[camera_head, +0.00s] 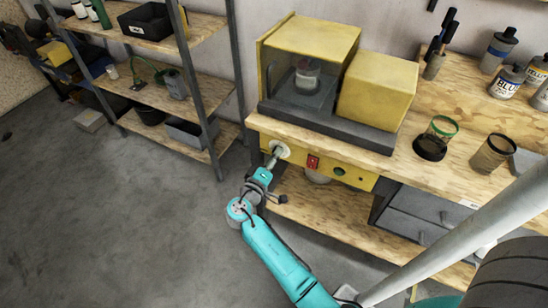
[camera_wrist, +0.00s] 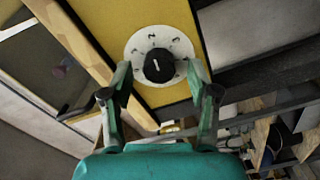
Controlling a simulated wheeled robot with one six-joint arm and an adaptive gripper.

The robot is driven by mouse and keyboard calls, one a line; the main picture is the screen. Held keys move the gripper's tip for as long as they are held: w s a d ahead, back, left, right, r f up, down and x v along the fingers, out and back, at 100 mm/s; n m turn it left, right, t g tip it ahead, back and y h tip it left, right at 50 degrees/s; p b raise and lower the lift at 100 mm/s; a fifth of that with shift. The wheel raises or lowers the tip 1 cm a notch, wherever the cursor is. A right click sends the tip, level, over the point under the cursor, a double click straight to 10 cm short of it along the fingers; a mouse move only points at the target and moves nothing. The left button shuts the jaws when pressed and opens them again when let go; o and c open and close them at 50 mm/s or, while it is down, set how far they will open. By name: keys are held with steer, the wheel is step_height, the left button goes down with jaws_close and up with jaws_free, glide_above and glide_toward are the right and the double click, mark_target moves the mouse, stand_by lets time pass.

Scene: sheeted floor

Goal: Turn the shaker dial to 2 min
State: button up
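The shaker (camera_head: 375,90) is a yellow machine on a dark base on the workbench, with a can (camera_head: 307,74) behind its clear cover. Its dial, a black knob (camera_wrist: 159,66) on a round white plate (camera_wrist: 133,50), is on the yellow front panel. In the head view the plate (camera_head: 281,148) is partly covered by my gripper (camera_head: 275,156). In the wrist view my gripper (camera_wrist: 158,80) is open, its fingertips apart on both sides of the knob. I cannot tell whether they touch it. The knob's white mark is visible; the scale figures are too small to read surely.
A red switch (camera_head: 313,162) and a green button (camera_head: 339,171) sit right of the dial. Jars (camera_head: 433,140), paint bottles (camera_head: 507,80) and tools stand on the bench (camera_head: 405,165). A shelf rack (camera_head: 205,95) stands at left. The floor (camera_head: 120,230) is clear in front.

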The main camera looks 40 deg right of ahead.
steer(key=v, duration=1.2)
stand_by(0.5)
steer(key=s+a+f+n+t+y, duration=0.25)
steer(key=s+f+n+y, duration=0.25)
steer(key=s+f+y, duration=0.6)
steer(key=s+a+f+t+y, duration=0.2)
steer(key=s+a+f, duration=0.1)
steer(key=s, duration=0.7)
steer(key=s+a+r+m+t+y, duration=0.2)
steer(key=s+a+r, duration=0.1)
steer(key=s+r, duration=0.4)
steer(key=s+a+r+m+t+y, duration=0.2)
steer(key=s+r, duration=0.5)
steer(key=r, duration=0.7)
steer(key=shift+a, duration=0.55)
